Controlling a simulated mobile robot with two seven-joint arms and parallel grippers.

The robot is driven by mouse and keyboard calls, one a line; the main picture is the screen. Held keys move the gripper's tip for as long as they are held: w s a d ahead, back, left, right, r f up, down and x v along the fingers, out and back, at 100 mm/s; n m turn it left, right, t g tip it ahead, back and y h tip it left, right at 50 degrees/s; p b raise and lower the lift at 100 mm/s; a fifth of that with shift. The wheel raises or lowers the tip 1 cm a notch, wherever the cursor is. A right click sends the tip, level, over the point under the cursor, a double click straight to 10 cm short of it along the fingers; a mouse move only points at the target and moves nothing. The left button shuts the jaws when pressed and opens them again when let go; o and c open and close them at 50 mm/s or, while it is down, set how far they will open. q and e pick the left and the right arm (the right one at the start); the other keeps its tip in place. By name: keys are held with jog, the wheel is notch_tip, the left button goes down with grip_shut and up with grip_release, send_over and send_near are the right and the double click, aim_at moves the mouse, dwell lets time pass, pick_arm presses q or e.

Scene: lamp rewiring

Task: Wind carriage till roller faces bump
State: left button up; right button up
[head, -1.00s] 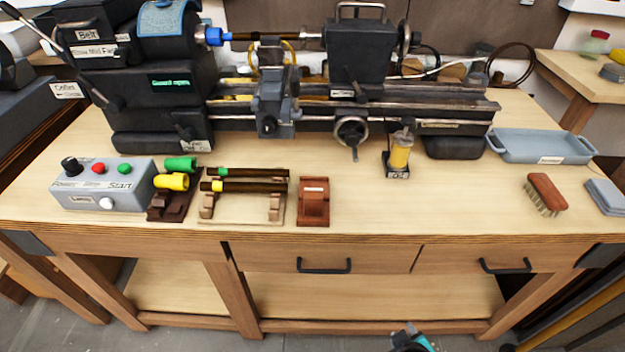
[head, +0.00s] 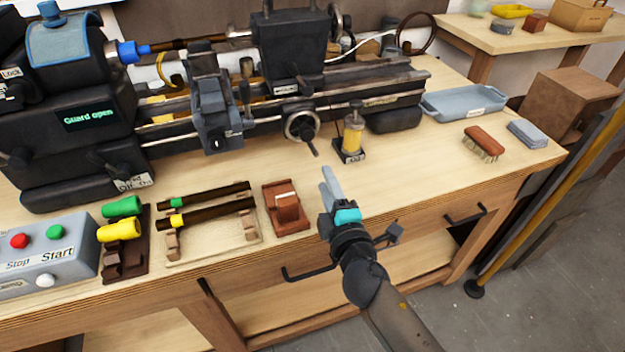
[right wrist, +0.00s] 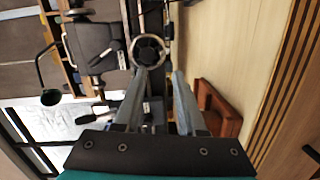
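The carriage (head: 215,115) is a grey block on the bed rails of the dark lathe. Its round handwheel (head: 302,125), with a crank handle, is on the front of the lathe, right of the carriage. The handwheel also shows in the right wrist view (right wrist: 148,51), beyond the fingertips. A dark rod (head: 190,42) runs right from a blue collar (head: 130,51) behind the carriage. I cannot make out the roller or the bump. My right gripper (head: 328,180) is open and empty over the bench front, below and right of the handwheel, apart from it. My left gripper is out of view.
A yellow oiler (head: 352,135) stands just right of the handwheel. A reddish-brown block stand (head: 287,208) and a rack of dark rods (head: 210,205) are to the left. A blue tray (head: 463,101) and brush (head: 484,142) are at right. The guard display (head: 90,117) reads "Guard open".

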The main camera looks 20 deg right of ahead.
aim_at(302, 139)
jog(key=w+a+n+y, duration=0.1)
jog(key=w+a+n, duration=0.1)
jog(key=w, duration=0.7)
jog(key=shift+a+r+n+t+y, duration=0.3)
jog(key=shift+r+n+y, duration=0.1)
jog(key=shift+n, duration=0.1)
jog(key=shift+w, duration=0.1)
jog(key=shift+c, duration=0.2)
grip_shut()
jog(key=shift+d, duration=0.15)
jog(key=shift+d+r, duration=0.35)
jog(key=shift+d, duration=0.25)
